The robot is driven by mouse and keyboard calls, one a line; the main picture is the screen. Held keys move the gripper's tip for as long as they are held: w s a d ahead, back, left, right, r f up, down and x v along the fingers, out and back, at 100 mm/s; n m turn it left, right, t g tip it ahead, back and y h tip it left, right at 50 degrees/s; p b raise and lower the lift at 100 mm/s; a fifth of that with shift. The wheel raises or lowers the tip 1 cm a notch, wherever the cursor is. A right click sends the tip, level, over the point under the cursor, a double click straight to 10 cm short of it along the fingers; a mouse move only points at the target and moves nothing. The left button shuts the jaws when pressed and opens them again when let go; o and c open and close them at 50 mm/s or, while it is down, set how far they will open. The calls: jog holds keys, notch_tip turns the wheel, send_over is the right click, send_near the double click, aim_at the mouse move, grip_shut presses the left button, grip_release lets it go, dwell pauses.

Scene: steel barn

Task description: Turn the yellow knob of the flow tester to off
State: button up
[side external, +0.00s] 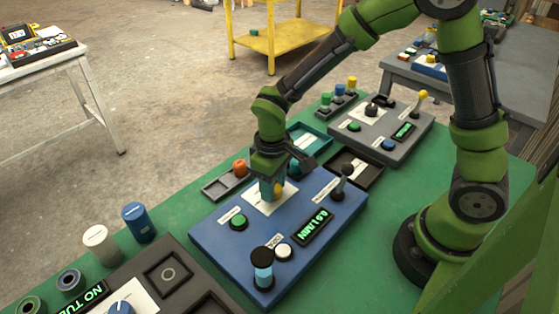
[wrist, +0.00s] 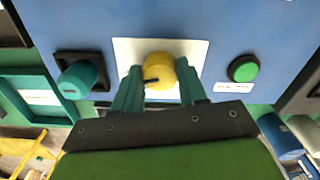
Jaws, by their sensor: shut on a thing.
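The flow tester is a blue box (side external: 215,234) on the green table. Its yellow knob (wrist: 160,71) sits on a white label plate (wrist: 196,48) and has a dark pointer mark, toward the lower left in the wrist view. My gripper (wrist: 158,88) has its two teal fingers on either side of the knob, shut on it. In the side external view my gripper (side external: 270,190) comes down on the knob from above and hides most of it. The tester's green lit display (side external: 312,226) reads what looks like 0.9 L/MIN.
On the tester are a green button (side external: 239,222), a white button (side external: 283,251), a black lever (side external: 342,184) and a clear cylinder with blue in it (side external: 263,270). A teal knob (wrist: 80,78) is left of my fingers in the wrist view. A grey panel (side external: 385,130) stands behind.

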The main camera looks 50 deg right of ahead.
jog(key=shift+m, duration=0.3)
jog(key=o, duration=1.1)
jog(key=shift+c, duration=0.2)
jog(key=shift+r, duration=0.1)
notch_tip(320, 180, up, 17)
jog(key=s+d+r+m+t+y, duration=0.2)
jog(key=s+d+m+t, duration=0.4)
jog(key=s, duration=0.4)
jog(key=d+r+t, duration=0.1)
jog(key=d, duration=0.1)
jog(key=shift+s+d, duration=0.4)
